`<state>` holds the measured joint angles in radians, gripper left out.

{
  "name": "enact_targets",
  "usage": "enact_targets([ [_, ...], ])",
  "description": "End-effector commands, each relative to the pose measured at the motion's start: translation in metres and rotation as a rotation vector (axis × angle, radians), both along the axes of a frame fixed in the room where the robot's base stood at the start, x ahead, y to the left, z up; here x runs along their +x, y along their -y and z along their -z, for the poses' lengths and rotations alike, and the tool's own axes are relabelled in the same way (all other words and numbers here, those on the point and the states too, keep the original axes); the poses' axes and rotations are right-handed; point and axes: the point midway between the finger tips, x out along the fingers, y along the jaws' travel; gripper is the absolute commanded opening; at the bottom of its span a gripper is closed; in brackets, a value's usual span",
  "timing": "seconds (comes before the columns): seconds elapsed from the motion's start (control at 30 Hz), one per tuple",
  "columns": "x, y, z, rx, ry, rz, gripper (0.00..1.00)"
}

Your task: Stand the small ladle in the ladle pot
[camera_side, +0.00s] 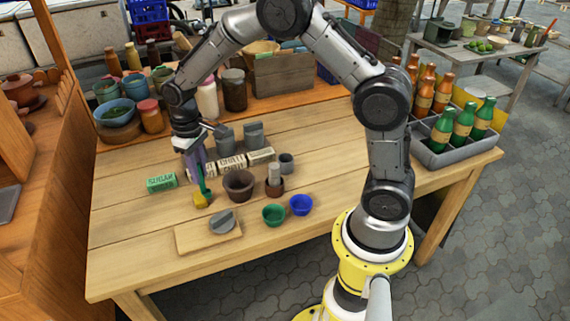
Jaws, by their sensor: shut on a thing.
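My gripper (198,172) points down over the left middle of the table. It is shut on the green handle of a small tool with a yellow end (201,200), which appears to be the small ladle. The yellow end hangs at or just above the tabletop; I cannot tell if it touches. To its right stand a wide brown clay bowl (239,187), a small brown pot (275,187) with a pale upright piece in it, and a small dark grey pot (286,164). I cannot tell for sure which is the ladle pot.
A wooden board (195,238) with a grey round piece (222,221) lies in front. A green bowl (274,214) and a blue bowl (301,204) stand right of it. Labelled blocks (231,163), a green block (161,183) and grey canisters (253,134) are nearby. A bottle crate (455,150) is far right.

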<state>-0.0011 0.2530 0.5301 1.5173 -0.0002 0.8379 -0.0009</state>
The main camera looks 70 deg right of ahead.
Motion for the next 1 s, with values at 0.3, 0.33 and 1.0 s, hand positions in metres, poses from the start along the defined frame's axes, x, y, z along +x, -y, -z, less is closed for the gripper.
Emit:
enact_targets([
  [0.3, 0.0, 0.0, -0.001, 0.0, 0.001, 0.002, 0.0],
  [0.33, 0.0, 0.0, -0.003, 0.0, 0.002, 0.002, 0.0],
  [1.0, -0.003, 0.015, -0.127, 0.0, 0.0, 0.043, 0.0],
])
